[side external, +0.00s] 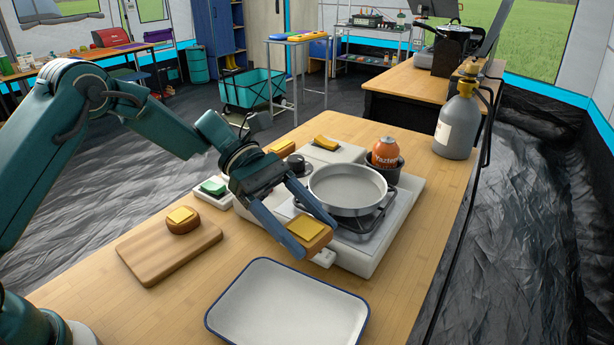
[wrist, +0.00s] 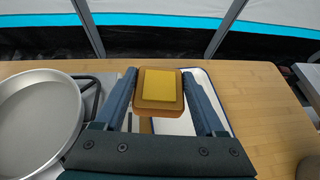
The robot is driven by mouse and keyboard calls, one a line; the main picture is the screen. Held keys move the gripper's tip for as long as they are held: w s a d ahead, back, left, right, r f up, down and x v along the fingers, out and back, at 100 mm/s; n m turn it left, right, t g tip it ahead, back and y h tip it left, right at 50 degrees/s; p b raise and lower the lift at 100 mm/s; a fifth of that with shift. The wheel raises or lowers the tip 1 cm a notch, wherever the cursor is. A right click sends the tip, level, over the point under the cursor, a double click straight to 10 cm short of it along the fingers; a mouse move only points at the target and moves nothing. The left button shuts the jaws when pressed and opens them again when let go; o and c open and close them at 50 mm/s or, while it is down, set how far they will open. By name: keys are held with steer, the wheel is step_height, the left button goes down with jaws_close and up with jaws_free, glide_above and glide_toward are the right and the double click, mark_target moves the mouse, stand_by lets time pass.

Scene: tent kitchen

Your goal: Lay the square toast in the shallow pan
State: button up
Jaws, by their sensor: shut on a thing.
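The square toast (side external: 313,240), brown with a yellow square slice on top, is held between the two fingers of my gripper (side external: 315,235), off the table. In the wrist view the toast (wrist: 160,108) sits level between the fingertips (wrist: 160,92). The shallow pan (side external: 345,186) is grey, round and empty, and rests on the stove's burner, behind and to the right of the toast. In the wrist view the pan (wrist: 38,118) is at the left, apart from the gripper.
A white tray (side external: 285,305) with a blue rim lies in front. A wooden board (side external: 165,255) bears a round toast (side external: 183,220). An orange canister (side external: 386,152) stands behind the pan; a grey gas bottle (side external: 458,122) is farther right. Another yellow-topped piece (side external: 326,143) lies on the stove's back.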

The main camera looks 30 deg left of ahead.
steer(key=w+a+r+n+t+y, duration=0.2)
steer(key=w+a+r+n+t, duration=0.25)
steer(key=w+a, duration=0.2)
steer(key=w+a+r+n+t+y, duration=0.2)
steer(key=w+a+r+n+t, duration=0.2)
steer(key=w+a+n+t, duration=0.3)
steer(key=m, duration=0.1)
glide_above(347, 193)
steer(key=shift+g, duration=0.35)
step_height(347, 193, down, 7)
steer(key=shift+w+f, duration=0.1)
steer(key=shift+f, duration=1.95)
